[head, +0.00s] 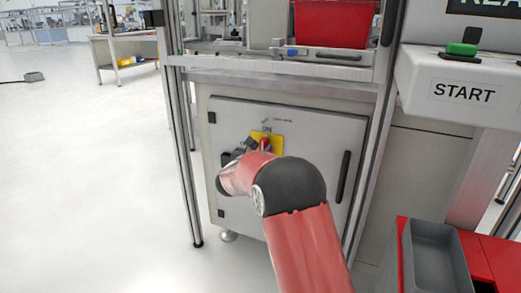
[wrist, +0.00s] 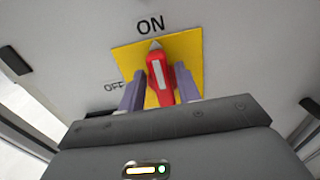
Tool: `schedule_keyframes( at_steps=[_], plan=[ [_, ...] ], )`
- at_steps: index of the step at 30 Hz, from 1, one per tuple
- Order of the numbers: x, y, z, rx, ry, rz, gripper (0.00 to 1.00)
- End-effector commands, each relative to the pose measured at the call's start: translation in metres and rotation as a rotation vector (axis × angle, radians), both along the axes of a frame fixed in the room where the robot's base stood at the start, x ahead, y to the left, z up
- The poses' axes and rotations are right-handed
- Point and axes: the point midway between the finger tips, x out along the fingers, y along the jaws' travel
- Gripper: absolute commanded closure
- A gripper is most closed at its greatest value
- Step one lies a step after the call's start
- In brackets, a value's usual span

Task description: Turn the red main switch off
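The red main switch (wrist: 158,70) sits on a yellow plate (wrist: 190,56) on a grey cabinet door. Its handle stands nearly upright, with its tip toward the ON label above; the OFF label is at the left. In the head view the switch (head: 265,144) shows just above my arm, on the yellow plate (head: 277,142). My gripper (wrist: 159,74) has one finger on each side of the handle. The fingers look open, with a small gap at the left; whether the right finger touches is unclear. In the head view my gripper (head: 243,148) is partly hidden by my arm.
The cabinet door (head: 318,130) has a black vertical handle (head: 343,177) on its right. Metal frame posts (head: 181,150) flank it. A START panel (head: 465,92) with a green button and a grey bin (head: 436,262) are at the right.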

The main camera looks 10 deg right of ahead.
Motion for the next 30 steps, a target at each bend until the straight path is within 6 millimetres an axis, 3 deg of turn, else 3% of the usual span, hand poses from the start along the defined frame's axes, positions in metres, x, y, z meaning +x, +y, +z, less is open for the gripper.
schedule_keyframes(
  at_steps=[1, 7, 20, 30],
  plan=[
    [-0.0001, 0.0002, 0.0, 0.0, 0.0, 0.0, 0.73],
    [-0.0002, 0.0002, 0.0001, 0.0, 0.0, 0.0, 1.0],
    [0.0009, 0.0026, -0.0028, -0.072, 0.048, 0.001, 1.0],
    [0.0048, 0.0087, -0.0049, -0.302, 0.201, 0.001, 1.0]
  ],
)
